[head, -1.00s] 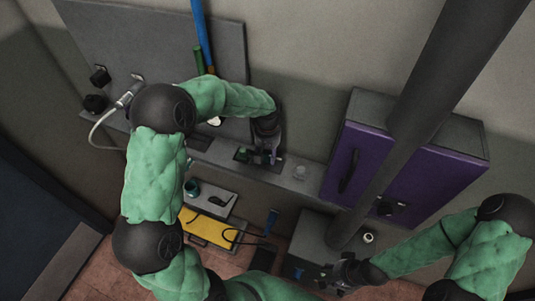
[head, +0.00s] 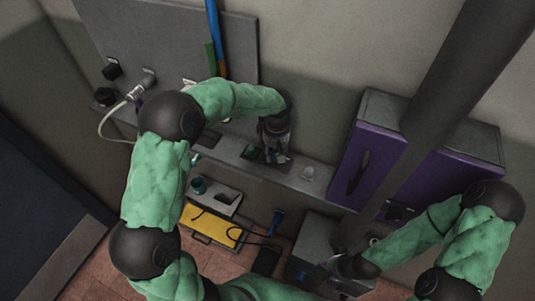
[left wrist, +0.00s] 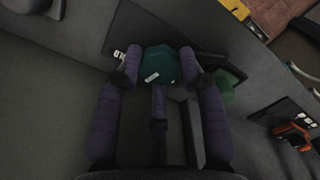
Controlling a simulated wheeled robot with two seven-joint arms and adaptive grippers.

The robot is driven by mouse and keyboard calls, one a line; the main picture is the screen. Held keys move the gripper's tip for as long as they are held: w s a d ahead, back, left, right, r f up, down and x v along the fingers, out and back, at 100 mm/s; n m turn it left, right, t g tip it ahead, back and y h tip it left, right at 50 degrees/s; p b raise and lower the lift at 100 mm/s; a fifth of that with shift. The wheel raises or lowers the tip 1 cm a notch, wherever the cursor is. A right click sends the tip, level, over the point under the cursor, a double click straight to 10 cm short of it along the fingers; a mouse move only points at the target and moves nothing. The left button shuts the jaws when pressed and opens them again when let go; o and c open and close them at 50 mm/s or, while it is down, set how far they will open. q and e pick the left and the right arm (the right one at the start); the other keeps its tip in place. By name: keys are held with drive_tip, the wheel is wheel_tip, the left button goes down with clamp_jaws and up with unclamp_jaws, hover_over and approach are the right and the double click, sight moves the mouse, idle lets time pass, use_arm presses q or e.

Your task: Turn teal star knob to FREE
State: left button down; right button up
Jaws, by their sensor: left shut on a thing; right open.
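In the left wrist view the teal star knob (left wrist: 160,64) sits between the fingertips of my left gripper (left wrist: 160,67), which is shut on it. A pale pointer mark shows on the knob. The knob stands on a dark plate (left wrist: 140,32) with a small white label (left wrist: 119,55) by the left fingertip; I cannot read the label. In the head view my left gripper (head: 274,156) is at the wall ledge and hides most of the knob. My right gripper (head: 329,265) is open and empty, low over the grey box (head: 314,238).
A green piece (left wrist: 226,84) lies just right of the knob. An orange part (left wrist: 294,130) is on another dark plate. In the head view a purple cabinet (head: 365,165) stands right of the ledge (head: 228,150). A yellow case (head: 213,227) is below.

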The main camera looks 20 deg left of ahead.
use_arm(q)
drive_tip(key=n+b, duration=0.1)
drive_tip(key=n, duration=0.5)
drive_tip(key=shift+f+n, duration=0.1)
drive_tip(key=shift+n, duration=0.2)
drive_tip(key=n+b, duration=0.1)
drive_tip(key=n, duration=0.5)
drive_tip(key=shift+b, duration=0.3)
drive_tip(key=c, duration=0.7)
unclamp_jaws()
drive_tip(key=shift+d, duration=0.1)
drive_tip(key=shift+c, duration=0.2)
drive_tip(key=shift+r, duration=0.2)
wheel_tip(320, 180, up, 12)
drive_tip(key=shift+f, duration=0.15)
